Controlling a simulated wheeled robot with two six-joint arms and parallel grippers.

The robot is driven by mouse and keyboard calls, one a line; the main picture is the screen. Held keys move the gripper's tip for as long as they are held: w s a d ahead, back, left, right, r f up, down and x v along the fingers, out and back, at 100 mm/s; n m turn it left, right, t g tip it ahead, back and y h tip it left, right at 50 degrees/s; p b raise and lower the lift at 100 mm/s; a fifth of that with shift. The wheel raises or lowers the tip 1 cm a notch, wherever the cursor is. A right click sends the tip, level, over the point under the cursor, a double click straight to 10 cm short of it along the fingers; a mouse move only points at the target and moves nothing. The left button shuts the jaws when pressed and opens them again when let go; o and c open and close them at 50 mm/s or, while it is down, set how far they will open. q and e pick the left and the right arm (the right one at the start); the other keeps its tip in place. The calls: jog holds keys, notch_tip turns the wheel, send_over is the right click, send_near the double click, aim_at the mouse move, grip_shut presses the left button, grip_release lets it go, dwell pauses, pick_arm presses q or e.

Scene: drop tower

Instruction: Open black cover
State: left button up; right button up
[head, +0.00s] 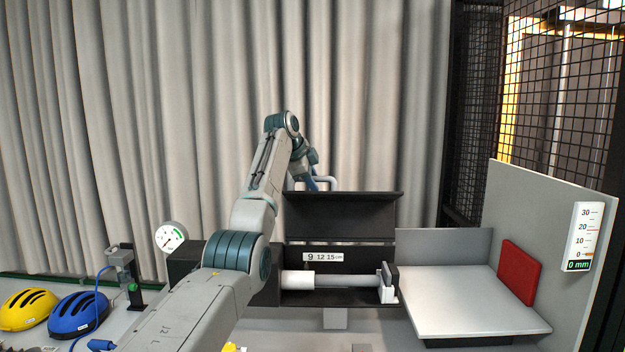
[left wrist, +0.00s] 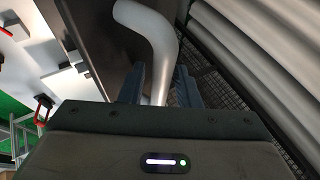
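The black cover (head: 340,217) stands raised behind the open black trough (head: 345,296) in the head view, its inner face toward me. A pale grey bent handle (head: 326,181) shows above its top left edge. My left gripper (head: 312,182) is at this handle, partly hidden by its own wrist. In the left wrist view the bent handle (left wrist: 160,50) passes between the two blue-grey fingers of my left gripper (left wrist: 158,88), which look shut on it. The dark cover (left wrist: 110,50) lies beside the handle there. My right gripper is not in view.
A white cylinder on a rod (head: 298,280) lies in the trough. A pale platform (head: 470,298) with a red pad (head: 519,272) and a scale panel (head: 580,236) are at right. Yellow (head: 28,309) and blue (head: 78,314) helmets and a dial gauge (head: 171,237) are at left.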

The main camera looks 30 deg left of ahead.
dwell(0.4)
pick_arm(q)
jog(key=shift+s+r+b, duration=0.1)
jog(key=shift+s+b, duration=0.05)
jog(key=shift+b, duration=0.2)
jog(key=b+v, duration=0.4)
jog(key=v, duration=0.6)
jog(key=shift+r, duration=0.25)
jog(key=shift+s, duration=0.1)
jog(key=shift+d, duration=0.1)
